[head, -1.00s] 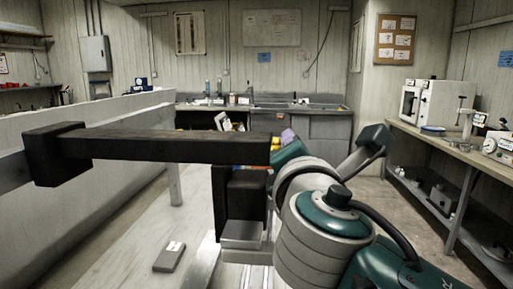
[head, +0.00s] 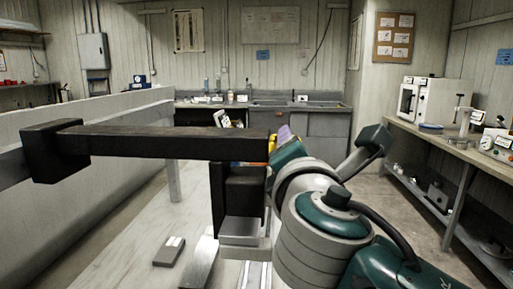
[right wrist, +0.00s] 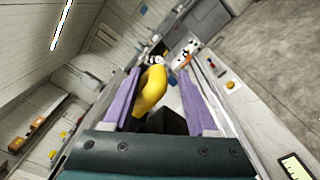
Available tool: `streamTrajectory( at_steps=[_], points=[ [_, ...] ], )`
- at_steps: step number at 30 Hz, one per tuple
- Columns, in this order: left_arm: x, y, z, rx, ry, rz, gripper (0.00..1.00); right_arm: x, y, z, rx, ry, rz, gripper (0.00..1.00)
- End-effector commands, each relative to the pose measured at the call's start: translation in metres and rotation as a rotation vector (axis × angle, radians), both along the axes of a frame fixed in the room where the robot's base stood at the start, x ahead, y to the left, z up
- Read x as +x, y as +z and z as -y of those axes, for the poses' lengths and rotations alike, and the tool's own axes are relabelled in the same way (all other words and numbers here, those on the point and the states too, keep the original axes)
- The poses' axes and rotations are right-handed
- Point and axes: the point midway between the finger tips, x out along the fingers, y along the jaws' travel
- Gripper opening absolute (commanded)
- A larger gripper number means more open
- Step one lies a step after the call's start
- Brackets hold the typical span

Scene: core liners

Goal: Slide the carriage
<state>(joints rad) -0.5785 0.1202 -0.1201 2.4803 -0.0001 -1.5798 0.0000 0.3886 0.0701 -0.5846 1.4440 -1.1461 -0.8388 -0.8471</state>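A black block assembly (head: 243,190), which looks like the carriage, stands above pale metal rails (head: 257,275) at the centre of the head view. A grey plate (head: 240,231) is at its foot. A long black beam (head: 165,143) runs from its top to a black end block (head: 55,151) on the left. My right gripper is just behind it, mostly hidden by my arm; one purple finger shows (head: 284,134). In the right wrist view my right gripper (right wrist: 165,98) has its purple fingers apart, on either side of a curved yellow handle (right wrist: 150,90). Firm contact cannot be told. My left gripper is not in view.
A small grey box (head: 169,252) lies on the pale bench top (head: 125,245) left of the rails. A low wall (head: 90,125) runs along the left. A workbench (head: 435,141) with an oven-like box (head: 428,100) stands at the right. Floor shows between.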

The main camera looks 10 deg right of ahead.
Motion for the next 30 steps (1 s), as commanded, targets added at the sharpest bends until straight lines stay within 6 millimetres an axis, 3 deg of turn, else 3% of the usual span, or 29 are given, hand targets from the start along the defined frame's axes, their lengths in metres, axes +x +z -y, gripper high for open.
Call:
streamTrajectory(
  at_steps=[8, 21, 30],
  points=[
    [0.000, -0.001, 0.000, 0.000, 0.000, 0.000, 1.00, -0.013, 0.001, -0.004, 0.002, 0.003, 0.003, 0.58],
    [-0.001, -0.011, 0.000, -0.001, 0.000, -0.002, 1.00, -0.087, -0.001, -0.022, 0.002, 0.002, -0.001, 0.58],
    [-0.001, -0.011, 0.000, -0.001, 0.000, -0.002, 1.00, -0.097, 0.001, -0.025, 0.000, 0.000, 0.000, 0.58]
  ],
)
